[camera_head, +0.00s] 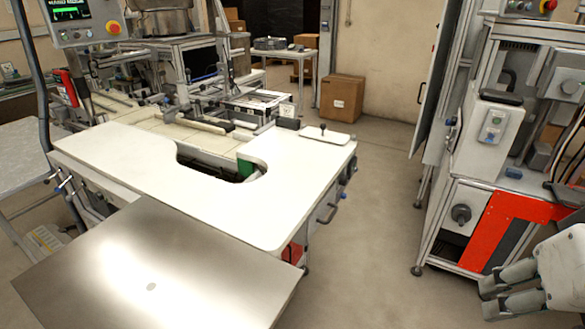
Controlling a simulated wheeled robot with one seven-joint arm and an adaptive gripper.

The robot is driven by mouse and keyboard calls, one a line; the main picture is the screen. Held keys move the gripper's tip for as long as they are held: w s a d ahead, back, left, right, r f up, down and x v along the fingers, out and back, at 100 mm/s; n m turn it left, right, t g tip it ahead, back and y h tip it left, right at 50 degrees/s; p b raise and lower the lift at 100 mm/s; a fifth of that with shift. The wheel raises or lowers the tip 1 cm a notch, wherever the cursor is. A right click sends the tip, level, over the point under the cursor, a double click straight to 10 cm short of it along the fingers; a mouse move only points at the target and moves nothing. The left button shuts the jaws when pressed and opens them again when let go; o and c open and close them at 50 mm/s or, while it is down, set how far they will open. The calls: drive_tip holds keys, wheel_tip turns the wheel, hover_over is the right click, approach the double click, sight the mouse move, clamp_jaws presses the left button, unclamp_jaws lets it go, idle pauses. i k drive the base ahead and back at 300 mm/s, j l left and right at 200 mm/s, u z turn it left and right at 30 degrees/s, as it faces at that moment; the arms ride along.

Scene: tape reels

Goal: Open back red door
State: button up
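A red panel (496,228), the only large red door-like surface in view, is low on the grey machine at the right. A dark section sits beside and below its right part. I cannot tell whether it is the back door, and no handle on it is clear. My gripper (486,299) is at the lower right edge, in front of the machine. Its two fingers point left with a gap between them, and nothing shows between them. The gripper appears apart from the panel and covers the area right of the panel's lower end.
A white worktable (300,190) with a cutout and a bare metal plate (150,275) fill the left and front. Clear floor (375,230) runs between the table and the machine. A cardboard box (342,97) stands by the back wall.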

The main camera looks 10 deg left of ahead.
sight(294, 254)
drive_tip(key=i+l+u, duration=0.3)
drive_tip(key=i+u, duration=0.15)
drive_tip(key=i+l+u, duration=0.45)
drive_tip(key=k+l+u, duration=0.2)
drive_tip(key=u, duration=0.2)
drive_tip(key=k+l+u, duration=0.1)
drive_tip(key=k+u, duration=0.2)
drive_tip(key=u, duration=0.15)
